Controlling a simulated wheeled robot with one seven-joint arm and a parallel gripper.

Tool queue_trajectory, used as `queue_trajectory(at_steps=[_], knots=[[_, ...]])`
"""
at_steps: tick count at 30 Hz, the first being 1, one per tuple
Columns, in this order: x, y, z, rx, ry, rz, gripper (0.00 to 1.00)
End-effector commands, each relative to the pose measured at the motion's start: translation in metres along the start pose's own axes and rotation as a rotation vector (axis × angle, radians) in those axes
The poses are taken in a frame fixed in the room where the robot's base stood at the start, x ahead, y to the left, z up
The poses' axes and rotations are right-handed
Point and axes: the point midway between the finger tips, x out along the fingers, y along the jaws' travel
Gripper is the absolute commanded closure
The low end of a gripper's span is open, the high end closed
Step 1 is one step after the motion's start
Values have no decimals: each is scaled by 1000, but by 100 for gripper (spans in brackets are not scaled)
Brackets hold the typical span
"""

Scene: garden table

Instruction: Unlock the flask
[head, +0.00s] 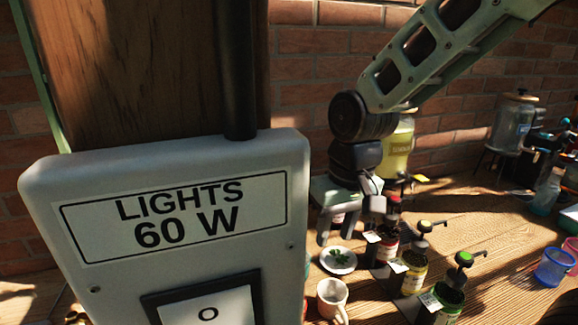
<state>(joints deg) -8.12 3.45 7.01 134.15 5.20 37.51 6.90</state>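My gripper (340,226) is small in the head view, pointing down over the table behind the pump bottles. Pale finger parts show, but whether they are apart or shut on something is unclear. A small dark reddish thing shows close by it, partly hidden. I cannot pick out a flask with certainty. At the far right, a teal-based vessel (546,190) stands among dark-topped things, too small to identify. No lock or lid catch can be made out.
A large grey switch box (185,172) labelled "LIGHTS 60 W" blocks the left. Pump bottles with red (388,240), yellow (414,268) and green (449,293) tops stand mid-table. Nearby are a saucer (349,267), mug (331,297), yellow dispenser (397,155), glass dispenser (512,125) and blue cup (552,268).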

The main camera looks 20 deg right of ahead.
Motion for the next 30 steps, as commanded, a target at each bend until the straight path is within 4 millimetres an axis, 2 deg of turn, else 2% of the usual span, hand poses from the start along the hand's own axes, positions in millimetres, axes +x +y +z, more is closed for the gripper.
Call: queue_trajectory(at_steps=[1, 8, 14, 18, 21, 25, 30], knots=[[-15, 8, -15, 56, -3, -1, 64], [-52, 40, -73, 294, -36, -9, 64], [-87, 60, -135, 533, -115, -29, 64], [-110, 58, -178, 688, -210, -51, 64], [-123, 49, -200, 766, -280, -62, 64], [-138, 40, -217, 831, -352, -67, 64], [-148, 34, -224, 866, -400, -65, 64]])
